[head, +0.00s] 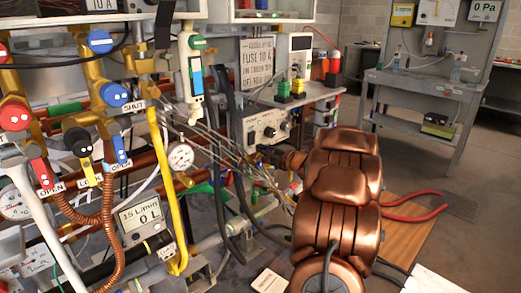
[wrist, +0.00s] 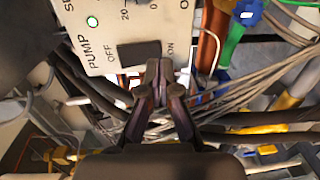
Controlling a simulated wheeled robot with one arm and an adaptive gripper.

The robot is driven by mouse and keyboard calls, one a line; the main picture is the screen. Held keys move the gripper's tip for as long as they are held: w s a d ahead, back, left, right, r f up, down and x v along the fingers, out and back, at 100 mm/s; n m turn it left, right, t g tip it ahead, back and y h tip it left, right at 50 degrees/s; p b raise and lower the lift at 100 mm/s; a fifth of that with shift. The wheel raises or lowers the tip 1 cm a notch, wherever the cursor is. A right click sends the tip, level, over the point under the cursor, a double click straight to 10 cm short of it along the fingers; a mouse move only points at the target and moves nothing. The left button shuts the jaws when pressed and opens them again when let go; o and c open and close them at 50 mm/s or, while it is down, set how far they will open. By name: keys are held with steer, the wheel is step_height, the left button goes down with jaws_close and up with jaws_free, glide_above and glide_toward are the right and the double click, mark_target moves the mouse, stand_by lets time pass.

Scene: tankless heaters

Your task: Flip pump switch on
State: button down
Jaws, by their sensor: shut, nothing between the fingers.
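The pump control panel (wrist: 150,20) shows in the wrist view as a cream plate with the word PUMP and a lit green lamp (wrist: 92,21). Its dark rocker pump switch (wrist: 136,52) lies between the OFF and ON marks. Which way the rocker is tipped I cannot tell. My gripper (wrist: 158,75) is shut and empty. Its tips overlap the switch's lower right corner in the picture, near the ON end; whether they touch it is unclear. In the head view the panel (head: 266,127) stands behind my gripper (head: 264,152), and the switch is too small to make out.
Thin wires and dark hoses crowd around my gripper. A pressure gauge (head: 181,157), a yellow pipe (head: 158,180) and several valves are at left. Above the panel is a shelf (head: 310,98) with colored terminals. Open floor (head: 420,165) lies at right.

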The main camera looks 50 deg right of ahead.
steer(key=s+f, duration=0.1)
steer(key=s, duration=1)
steer(key=shift+a+f+p, duration=0.15)
steer(key=shift+a+p, duration=0.15)
steer(key=w+a+m+g+h, duration=0.2)
steer(key=w+m+g+h, duration=0.3)
steer(key=w+m, duration=0.1)
steer(key=s+a+f+m+g, duration=0.2)
steer(key=a+m+g, duration=0.15)
steer(key=a, duration=0.25)
steer(key=s+a+f+m+g, duration=0.2)
steer(key=a+m, duration=0.2)
steer(key=a, duration=0.2)
steer(key=s+a+f+m+g+y, duration=0.25)
steer(key=s+a+g, duration=0.25)
steer(key=s+a, duration=0.95)
steer(key=s+a+f+m+g+y, duration=0.15)
steer(key=s+a+g+y, duration=0.3)
steer(key=s+a, duration=1)
step_height(320, 180, up, 26)
steer(key=w+a+t+h+p, duration=0.1)
steer(key=w+a+p, duration=0.1)
steer(key=p, duration=2.3)
